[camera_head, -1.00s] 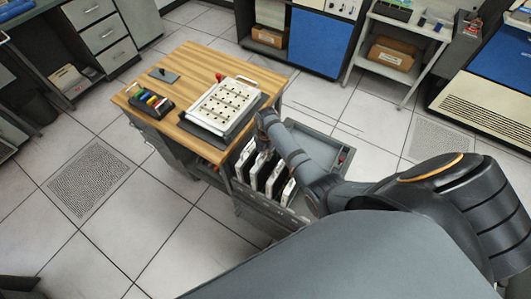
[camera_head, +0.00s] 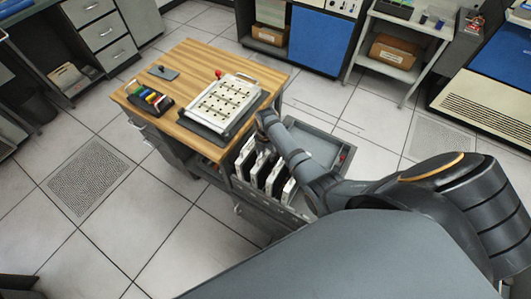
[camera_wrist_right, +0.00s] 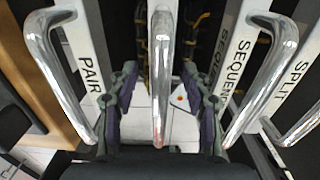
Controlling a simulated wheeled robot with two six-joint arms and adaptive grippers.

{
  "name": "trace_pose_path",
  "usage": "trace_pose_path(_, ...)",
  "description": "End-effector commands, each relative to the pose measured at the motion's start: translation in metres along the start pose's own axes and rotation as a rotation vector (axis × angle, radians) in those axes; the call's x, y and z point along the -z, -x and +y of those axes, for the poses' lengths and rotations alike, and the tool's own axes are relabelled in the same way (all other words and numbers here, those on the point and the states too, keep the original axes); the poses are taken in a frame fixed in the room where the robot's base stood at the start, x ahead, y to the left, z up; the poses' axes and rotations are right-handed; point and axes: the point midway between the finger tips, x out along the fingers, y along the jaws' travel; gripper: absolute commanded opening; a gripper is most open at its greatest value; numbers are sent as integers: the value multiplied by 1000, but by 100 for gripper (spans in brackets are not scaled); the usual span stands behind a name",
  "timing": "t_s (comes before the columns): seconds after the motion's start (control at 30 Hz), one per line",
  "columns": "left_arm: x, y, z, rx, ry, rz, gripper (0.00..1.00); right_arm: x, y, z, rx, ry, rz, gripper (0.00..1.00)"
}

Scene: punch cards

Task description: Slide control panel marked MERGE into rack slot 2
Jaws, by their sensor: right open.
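Several white panels stand upright in the dark rack (camera_head: 242,190) beside the wooden table. In the right wrist view I read PAIR on the left panel (camera_wrist_right: 85,60), a word starting SEQUEN on the panel right of centre (camera_wrist_right: 238,60), and SPLIT on the far right panel (camera_wrist_right: 302,70). A metal handle (camera_wrist_right: 162,70) stands between them, in the middle. Its panel's label is hidden, and I cannot read MERGE anywhere. My right gripper (camera_wrist_right: 159,82) is open, with one finger on each side of this middle handle. In the head view it is above the rack, partly hidden.
On the wooden table (camera_head: 190,60) lie a white board with a handle (camera_head: 222,100) on a dark base, a black holder with coloured items (camera_head: 150,98) and a small grey plate (camera_head: 162,73). A grey tray (camera_head: 315,145) adjoins the rack. The floor at left is clear.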

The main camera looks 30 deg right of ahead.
Motion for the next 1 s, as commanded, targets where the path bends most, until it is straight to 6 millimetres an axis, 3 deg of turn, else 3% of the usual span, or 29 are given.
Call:
trace_pose_path(0.17, -1, -1, -2, 2, -1, -1, 0, 1, 3, -2, 3, 0, 2, 49)
trace_pose_path(0.27, -1, 0, -2, 2, 0, -1, 0, 0, 20, -1, 0, 0, 0, 49)
trace_pose_path(0.5, 0, 0, -1, 1, 0, 0, 0, 0, 80, 0, -2, 1, -2, 49)
trace_pose_path(0.7, 0, 0, 0, 0, 0, 0, 0, 0, 112, 0, 0, 0, -1, 49)
trace_pose_path(1.0, 0, 0, 0, 0, 0, 0, 0, 0, 120, 0, 1, 0, 1, 49)
